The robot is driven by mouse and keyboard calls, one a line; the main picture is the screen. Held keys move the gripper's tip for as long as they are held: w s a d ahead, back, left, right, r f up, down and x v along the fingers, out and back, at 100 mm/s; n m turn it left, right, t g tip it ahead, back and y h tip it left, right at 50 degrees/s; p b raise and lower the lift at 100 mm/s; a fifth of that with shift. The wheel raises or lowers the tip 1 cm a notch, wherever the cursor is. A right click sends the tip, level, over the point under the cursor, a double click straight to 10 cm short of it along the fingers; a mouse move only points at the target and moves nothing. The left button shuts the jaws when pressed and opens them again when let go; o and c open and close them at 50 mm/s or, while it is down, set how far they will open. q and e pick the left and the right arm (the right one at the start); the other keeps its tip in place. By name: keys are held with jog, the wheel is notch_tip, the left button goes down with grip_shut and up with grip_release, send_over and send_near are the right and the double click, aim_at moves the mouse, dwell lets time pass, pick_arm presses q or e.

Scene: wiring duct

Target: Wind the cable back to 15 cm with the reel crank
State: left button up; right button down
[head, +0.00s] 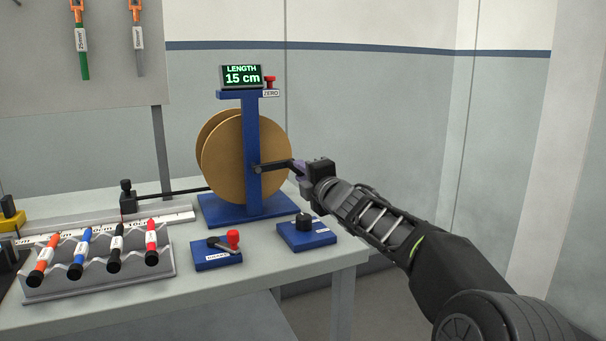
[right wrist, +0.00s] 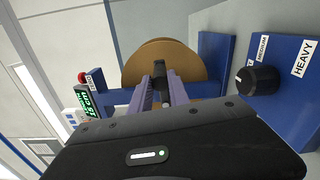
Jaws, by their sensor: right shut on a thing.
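The cable reel (head: 225,160) is a tan drum on a blue stand at the back of the table. Its display (head: 241,76) reads LENGTH 15 cm. The dark crank (head: 276,166) reaches from the reel's hub to the right. My right gripper (head: 302,172) is shut on the crank's outer end; the grip itself is partly hidden by the fingers. In the right wrist view the two purple fingers (right wrist: 160,96) point at the reel (right wrist: 165,62). A dark cable (head: 172,191) runs left from the reel to a black clamp (head: 127,197). My left gripper is not in view.
A rack (head: 100,272) of several coloured markers stands front left, with a ruler (head: 165,217) behind it. A blue lever box (head: 216,257) and a blue knob box (head: 305,234) sit in front of the reel. The red ZERO button (head: 270,81) is beside the display.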

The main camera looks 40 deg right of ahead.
jog(key=shift+a+r, duration=0.15)
jog(key=shift+r, duration=0.05)
jog(key=c, duration=1.3)
grip_release()
jog(key=shift+f, duration=0.1)
jog(key=shift+o, duration=0.2)
jog(key=v, duration=0.7)
jog(key=shift+s+a, duration=0.15)
jog(key=shift+s, duration=0.2)
